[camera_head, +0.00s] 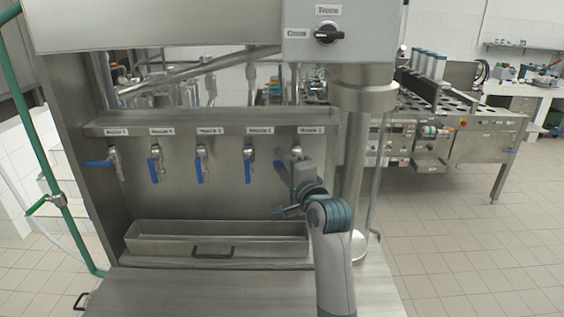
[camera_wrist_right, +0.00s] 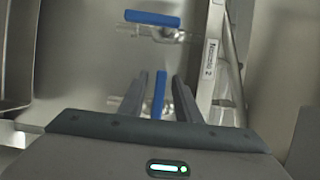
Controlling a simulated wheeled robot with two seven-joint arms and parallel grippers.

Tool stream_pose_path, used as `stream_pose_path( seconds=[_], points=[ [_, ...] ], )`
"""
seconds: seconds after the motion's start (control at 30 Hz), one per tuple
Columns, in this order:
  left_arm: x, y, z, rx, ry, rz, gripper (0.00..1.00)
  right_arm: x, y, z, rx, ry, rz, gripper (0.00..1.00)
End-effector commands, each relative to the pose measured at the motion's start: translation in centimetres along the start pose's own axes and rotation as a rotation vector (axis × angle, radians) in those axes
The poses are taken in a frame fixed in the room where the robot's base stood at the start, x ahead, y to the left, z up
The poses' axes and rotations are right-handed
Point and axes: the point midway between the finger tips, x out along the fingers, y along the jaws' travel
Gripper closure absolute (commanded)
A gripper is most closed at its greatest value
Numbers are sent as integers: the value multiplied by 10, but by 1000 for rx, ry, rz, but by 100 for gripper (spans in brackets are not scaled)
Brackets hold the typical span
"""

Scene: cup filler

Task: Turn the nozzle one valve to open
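A row of nozzle valves with blue handles is on the steel panel in the head view. The rightmost one, the nozzle one valve (camera_head: 297,153), is partly hidden behind my right gripper (camera_head: 291,172). Its blue handle (camera_wrist_right: 159,95) shows in the wrist view between the two fingers of my right gripper (camera_wrist_right: 160,98), with gaps on both sides. This handle points sideways toward the neighbouring nozzle two valve. My right gripper is open around it. My left gripper is not in view.
The nozzle two handle (camera_head: 248,171) hangs down just left of my gripper; it also shows in the wrist view (camera_wrist_right: 152,18). A steel trough (camera_head: 215,228) lies below. A vertical pipe (camera_head: 355,190) stands close on the right. The switch box (camera_head: 340,45) is above.

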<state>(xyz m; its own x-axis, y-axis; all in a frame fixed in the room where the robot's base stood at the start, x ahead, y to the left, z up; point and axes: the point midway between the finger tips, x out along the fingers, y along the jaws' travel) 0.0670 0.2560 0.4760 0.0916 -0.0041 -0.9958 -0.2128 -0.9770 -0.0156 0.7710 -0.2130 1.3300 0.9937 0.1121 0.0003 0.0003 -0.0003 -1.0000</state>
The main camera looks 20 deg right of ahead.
Motion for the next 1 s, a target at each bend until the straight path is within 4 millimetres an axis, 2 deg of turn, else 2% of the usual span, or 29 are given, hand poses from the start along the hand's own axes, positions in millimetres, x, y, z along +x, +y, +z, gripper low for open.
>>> stream_pose_path(
  seconds=[0.17, 0.3, 0.67, 1.0],
  points=[
    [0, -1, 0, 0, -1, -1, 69, 0, 0, 0, 0, 0, 0, 70],
    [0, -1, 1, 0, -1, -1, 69, 0, 0, 0, 0, 0, 0, 100],
    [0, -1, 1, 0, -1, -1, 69, 0, 1, 0, -18, -1, 8, 100],
    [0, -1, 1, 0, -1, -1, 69, 0, 7, 0, -150, -1, 64, 100]
  ],
)
